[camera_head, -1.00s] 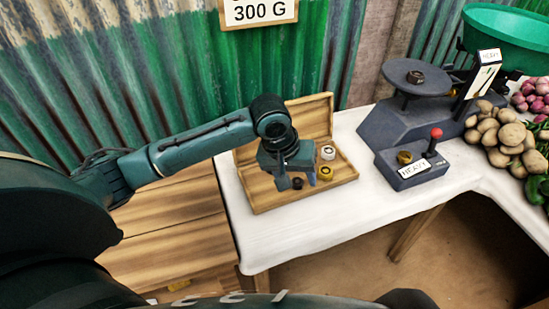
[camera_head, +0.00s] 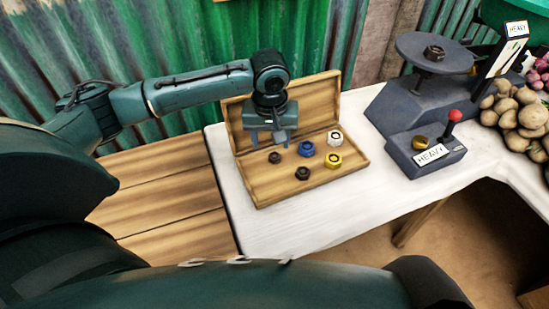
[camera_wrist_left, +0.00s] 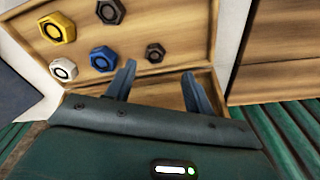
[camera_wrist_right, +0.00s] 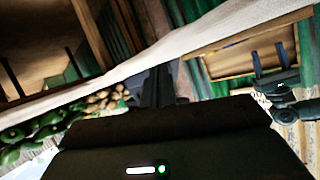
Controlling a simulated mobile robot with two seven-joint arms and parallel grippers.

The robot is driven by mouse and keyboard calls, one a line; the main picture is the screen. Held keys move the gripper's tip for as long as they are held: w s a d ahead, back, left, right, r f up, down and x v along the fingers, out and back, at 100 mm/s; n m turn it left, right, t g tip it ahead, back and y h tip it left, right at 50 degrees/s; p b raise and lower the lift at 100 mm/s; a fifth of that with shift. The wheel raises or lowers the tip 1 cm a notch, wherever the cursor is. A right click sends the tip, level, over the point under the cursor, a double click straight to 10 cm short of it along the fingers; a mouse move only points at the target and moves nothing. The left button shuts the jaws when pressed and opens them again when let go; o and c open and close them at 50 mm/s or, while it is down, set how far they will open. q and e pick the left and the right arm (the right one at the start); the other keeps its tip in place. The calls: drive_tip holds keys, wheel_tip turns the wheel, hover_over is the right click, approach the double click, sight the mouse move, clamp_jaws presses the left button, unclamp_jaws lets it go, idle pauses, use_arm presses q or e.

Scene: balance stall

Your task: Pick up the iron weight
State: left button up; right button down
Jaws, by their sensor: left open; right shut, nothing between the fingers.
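Two dark, iron-like hexagonal weights lie in the open wooden box (camera_head: 262,196): a smaller one (camera_head: 275,157) and a larger one (camera_head: 303,173). Which is meant I cannot tell. In the left wrist view the smaller (camera_wrist_left: 154,52) is just beyond the fingertips, roughly between them, and the larger (camera_wrist_left: 110,10) is farther off. My left gripper (camera_head: 268,139) is open and empty over the back left of the box, apart from the weights. My right gripper (camera_wrist_right: 162,84) is shut and empty in the right wrist view.
A blue weight (camera_head: 306,149), a white one (camera_head: 335,137) and a yellow one (camera_head: 333,161) share the box. A scale (camera_head: 395,112) with a dark weight (camera_head: 434,53) on its pan stands right, behind a red-knobbed lever box (camera_head: 425,160). White cloth (camera_head: 300,222) is bare in front.

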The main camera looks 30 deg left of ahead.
sight(274, 156)
use_arm(q)
drive_tip(key=shift+w+d+f+b, duration=0.1)
drive_tip(key=shift+w+f+b, duration=0.05)
drive_tip(key=shift+f, duration=0.75)
drive_tip(key=shift+w+d+f+b, duration=0.1)
drive_tip(key=shift+w+f+b, duration=0.1)
drive_tip(key=shift+f, duration=0.7)
drive_tip(key=shift+w+f+b, duration=0.15)
drive_tip(key=shift+f, duration=0.75)
drive_tip(key=shift+c, duration=0.3)
drive_tip(key=c, duration=1)
